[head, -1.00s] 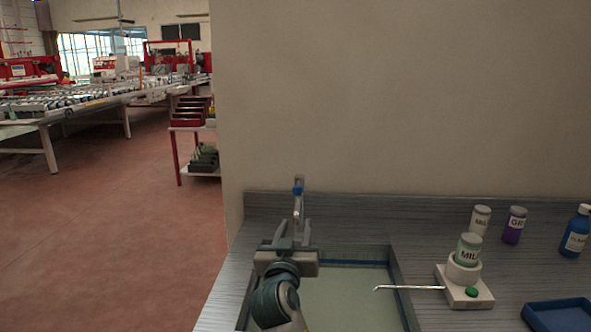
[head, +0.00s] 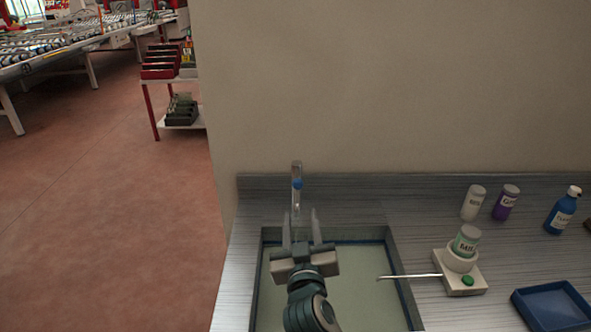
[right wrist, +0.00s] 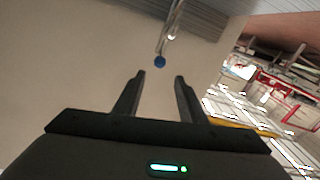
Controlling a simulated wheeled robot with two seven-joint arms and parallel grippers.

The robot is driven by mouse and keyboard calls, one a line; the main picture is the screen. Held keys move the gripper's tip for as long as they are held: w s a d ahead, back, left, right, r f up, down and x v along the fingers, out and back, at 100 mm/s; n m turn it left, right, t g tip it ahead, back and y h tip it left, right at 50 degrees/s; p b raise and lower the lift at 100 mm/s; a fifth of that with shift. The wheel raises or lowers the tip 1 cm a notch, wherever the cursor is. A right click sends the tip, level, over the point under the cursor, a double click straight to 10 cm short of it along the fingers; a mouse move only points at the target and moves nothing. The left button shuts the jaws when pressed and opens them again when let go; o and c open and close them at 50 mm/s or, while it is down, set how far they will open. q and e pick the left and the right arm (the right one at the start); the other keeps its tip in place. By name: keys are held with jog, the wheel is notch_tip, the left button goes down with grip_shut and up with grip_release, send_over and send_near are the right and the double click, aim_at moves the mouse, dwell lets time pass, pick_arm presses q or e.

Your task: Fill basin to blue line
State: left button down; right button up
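The basin (head: 391,262) is sunk in the grey counter, with a pale bottom or water in it. A blue line (head: 362,241) runs along its far inner wall; I cannot tell the water level. A metal tap (head: 296,172) with a blue knob (head: 297,184) stands behind the basin. My right gripper (head: 302,222) is open and empty over the basin, its fingers pointing at the tap and apart from it. In the right wrist view the blue knob (right wrist: 159,62) shows beyond the open fingertips. My left gripper is not in view.
A white dispenser (head: 463,272) with a green button and a thin metal spout (head: 410,276) reaching over the basin's right edge stands to the right. Several bottles (head: 505,202) stand behind it. A blue tray (head: 553,306) lies at front right.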

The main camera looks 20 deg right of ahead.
aim_at(297, 177)
jog(key=shift+w, duration=0.1)
jog(key=p+x, duration=0.5)
jog(key=x, duration=1.2)
jog(key=shift+w, duration=0.1)
jog(key=shift+c, duration=0.2)
grip_shut()
